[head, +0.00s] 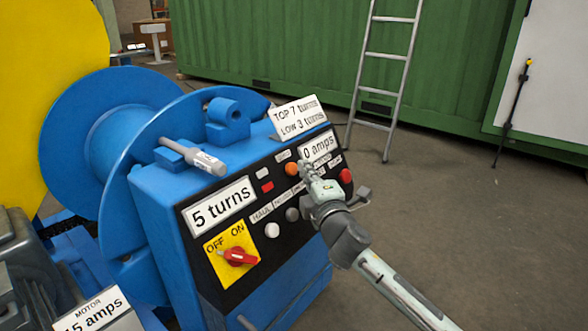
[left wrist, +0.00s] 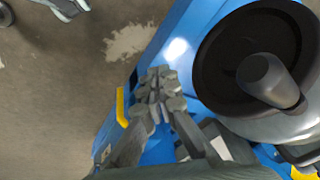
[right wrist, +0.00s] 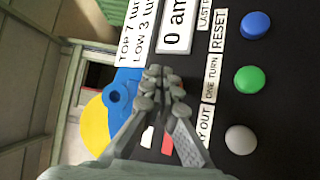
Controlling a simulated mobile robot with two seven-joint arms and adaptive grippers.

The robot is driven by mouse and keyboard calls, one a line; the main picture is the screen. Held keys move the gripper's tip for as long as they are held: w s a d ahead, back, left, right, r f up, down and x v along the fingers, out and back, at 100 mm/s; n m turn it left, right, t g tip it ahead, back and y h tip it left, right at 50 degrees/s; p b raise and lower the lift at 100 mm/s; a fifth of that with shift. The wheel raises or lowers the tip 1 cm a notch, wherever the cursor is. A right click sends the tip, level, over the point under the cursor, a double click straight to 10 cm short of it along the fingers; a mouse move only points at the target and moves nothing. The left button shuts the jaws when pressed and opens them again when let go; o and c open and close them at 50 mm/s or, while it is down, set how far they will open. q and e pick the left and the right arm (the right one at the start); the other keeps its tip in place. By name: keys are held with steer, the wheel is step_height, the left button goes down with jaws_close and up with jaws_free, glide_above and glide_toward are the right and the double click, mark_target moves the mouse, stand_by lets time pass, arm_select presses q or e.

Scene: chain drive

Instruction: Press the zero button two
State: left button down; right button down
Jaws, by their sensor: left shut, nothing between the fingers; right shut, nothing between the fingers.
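The blue winch cabinet has a black control panel (head: 262,190) with several buttons and labels. An orange button (head: 292,168), a white button (head: 272,229) and a red button (head: 345,175) show in the head view. In the right wrist view the gripper (right wrist: 162,75) points below the amps display (right wrist: 176,25). My left gripper (left wrist: 158,85) is shut and empty beside blue machinery.
The right wrist view shows a blue button (right wrist: 255,25), a green button (right wrist: 249,80) and a white button. A red rotary switch (head: 238,257) sits on a yellow plate. The turns display (head: 218,206) reads 5. A ladder (head: 385,75) leans on a green container (head: 280,45).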

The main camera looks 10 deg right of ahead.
steer(key=shift+w+f, duration=0.1)
stand_by(0.3)
steer(key=shift+w+a+f, duration=0.1)
steer(key=shift+w+a, duration=0.1)
steer(key=shift+w+a+f+b, duration=0.25)
steer(key=shift+w+a+b, duration=0.05)
steer(key=shift+w+a, duration=0.05)
stand_by(1.5)
steer(key=shift+s+d+r+p, duration=0.4)
steer(key=shift+s+d+p, duration=0.15)
steer(key=shift+s+p, duration=0.1)
steer(key=s+d+r+p, duration=0.2)
steer(key=s, duration=0.1)
steer(key=shift+s+d+r+p, duration=0.15)
steer(key=shift+s+d+p, duration=0.1)
steer(key=shift+d+p, duration=0.15)
